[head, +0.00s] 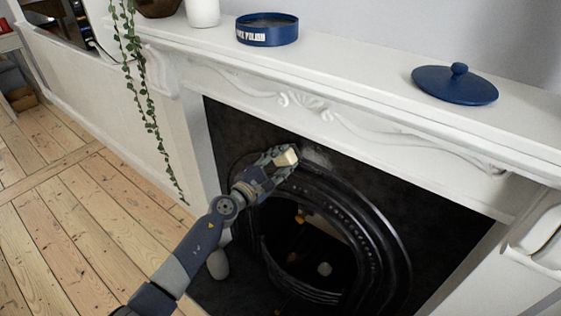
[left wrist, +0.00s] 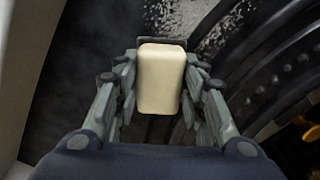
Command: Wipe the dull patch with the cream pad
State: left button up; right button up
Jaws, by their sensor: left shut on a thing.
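My left gripper (head: 281,158) is shut on the cream pad (head: 288,157), in front of the dark fireplace surround, at the upper left of the black arch. In the left wrist view the pad (left wrist: 161,78) sits between the two fingers of the gripper (left wrist: 160,88). The dull patch (head: 318,157) is a greyish, speckled area on the black surface just right of the pad. It also shows in the left wrist view (left wrist: 211,25), above and right of the pad. I cannot tell whether the pad touches the surface. My right gripper is not in view.
The white mantel (head: 345,62) runs above the fireplace. On it stand a blue open tin (head: 267,36), a blue lid (head: 455,88) and a white pot (head: 203,12). A trailing plant (head: 143,90) hangs at the left. The black arch (head: 372,225) juts out below the patch.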

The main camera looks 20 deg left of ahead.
pick_arm(q)
jog(key=shift+w+d, duration=0.15)
jog(key=shift+w, duration=0.2)
